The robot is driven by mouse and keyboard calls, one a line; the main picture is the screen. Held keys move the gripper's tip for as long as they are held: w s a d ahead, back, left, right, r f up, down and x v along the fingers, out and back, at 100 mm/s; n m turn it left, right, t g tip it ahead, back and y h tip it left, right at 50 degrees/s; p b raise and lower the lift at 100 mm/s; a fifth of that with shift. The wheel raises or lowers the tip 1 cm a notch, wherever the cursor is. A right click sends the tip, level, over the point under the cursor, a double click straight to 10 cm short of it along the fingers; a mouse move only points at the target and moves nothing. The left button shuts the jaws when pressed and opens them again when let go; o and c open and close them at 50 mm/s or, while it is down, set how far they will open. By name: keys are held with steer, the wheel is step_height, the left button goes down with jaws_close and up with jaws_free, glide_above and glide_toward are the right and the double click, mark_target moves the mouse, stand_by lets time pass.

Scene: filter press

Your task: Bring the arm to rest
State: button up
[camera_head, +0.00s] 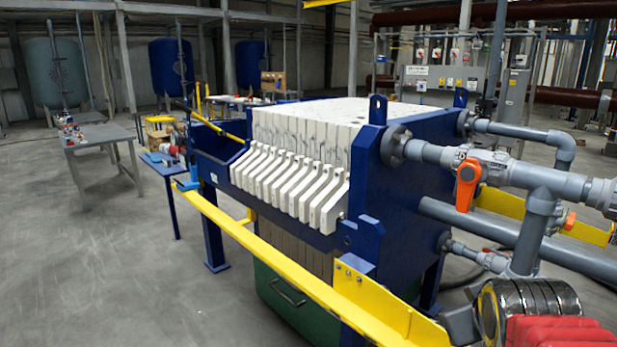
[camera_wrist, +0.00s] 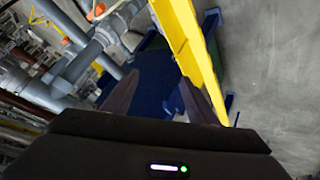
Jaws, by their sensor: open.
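My gripper (camera_wrist: 157,78) shows in the wrist view with its two dark fingers spread apart and nothing between them. Beyond the fingers are the blue frame of the filter press (camera_wrist: 140,82) and a yellow rail (camera_wrist: 186,40), seen tilted. I cannot tell the exact distance, but no contact shows. In the head view the filter press (camera_head: 375,225) stands at centre right, with a row of white plate handles (camera_head: 290,185) along its side. The gripper does not show in the head view.
The yellow rail (camera_head: 270,265) runs along the near side of the press. Grey pipes with an orange valve handle (camera_head: 467,185) stick out at the right. A grey table (camera_head: 95,137) stands at the left. The floor (camera_head: 110,260) at the lower left is clear.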

steer(key=s+a+f+m+g+y, duration=0.1)
steer(key=s+a+f+g+y, duration=0.2)
steer(key=s+a+f, duration=0.3)
steer(key=s+a, duration=0.5)
steer(key=a, duration=0.2)
steer(key=shift+a+f+m+y, duration=0.15)
steer(key=shift+a+m+y, duration=0.15)
steer(key=shift+a+m, duration=0.1)
steer(key=shift+s, duration=0.1)
